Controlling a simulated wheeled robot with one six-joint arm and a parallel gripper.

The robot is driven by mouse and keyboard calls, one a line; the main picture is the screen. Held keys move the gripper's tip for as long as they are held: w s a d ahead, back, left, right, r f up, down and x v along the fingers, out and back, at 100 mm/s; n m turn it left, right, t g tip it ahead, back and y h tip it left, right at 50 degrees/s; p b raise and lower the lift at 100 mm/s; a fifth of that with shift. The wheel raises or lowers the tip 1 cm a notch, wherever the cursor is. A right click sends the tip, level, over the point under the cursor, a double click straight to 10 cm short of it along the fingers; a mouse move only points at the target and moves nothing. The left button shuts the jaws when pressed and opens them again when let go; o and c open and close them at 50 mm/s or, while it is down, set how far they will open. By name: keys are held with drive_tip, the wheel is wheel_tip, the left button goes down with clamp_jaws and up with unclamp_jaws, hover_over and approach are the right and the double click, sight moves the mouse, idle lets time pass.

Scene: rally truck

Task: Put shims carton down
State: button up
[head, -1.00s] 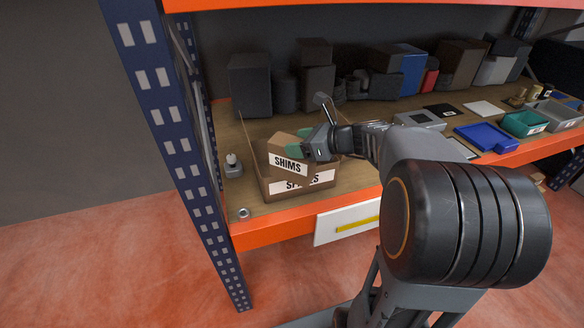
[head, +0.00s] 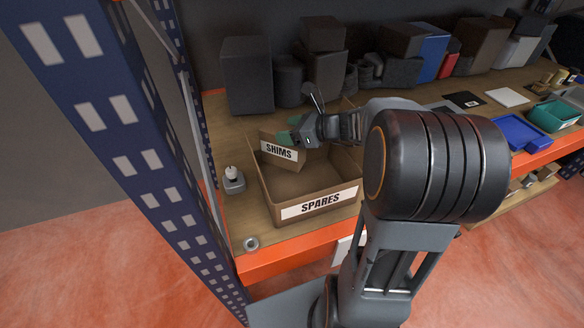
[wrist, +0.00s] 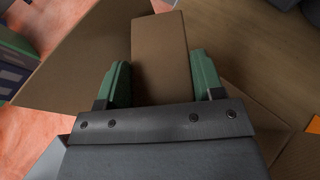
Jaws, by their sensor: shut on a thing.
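The shims carton (head: 279,152) is a small brown box with a white SHIMS label. My gripper (head: 291,137) is shut on it, with green fingers on either side. In the wrist view the carton (wrist: 160,52) lies between the two fingers. It is at the back left of the open brown SPARES box (head: 320,202), within its outline in the head view. I cannot tell whether it touches the box floor. The front of the SPARES box looks empty. My arm hides the box's back right part.
The box stands on a wooden shelf (head: 233,203) with an orange front edge. A blue upright (head: 120,130) rises at the left. A small grey device (head: 233,181) and a metal ring (head: 251,243) lie left of the box. Dark boxes (head: 247,75) line the back.

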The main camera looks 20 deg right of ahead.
sight(290, 164)
wheel_tip(290, 164, down, 12)
drive_tip(key=shift+f+b, duration=0.15)
drive_tip(key=shift+b, duration=1.05)
drive_tip(key=shift+f, duration=0.2)
drive_tip(key=o, duration=1.4)
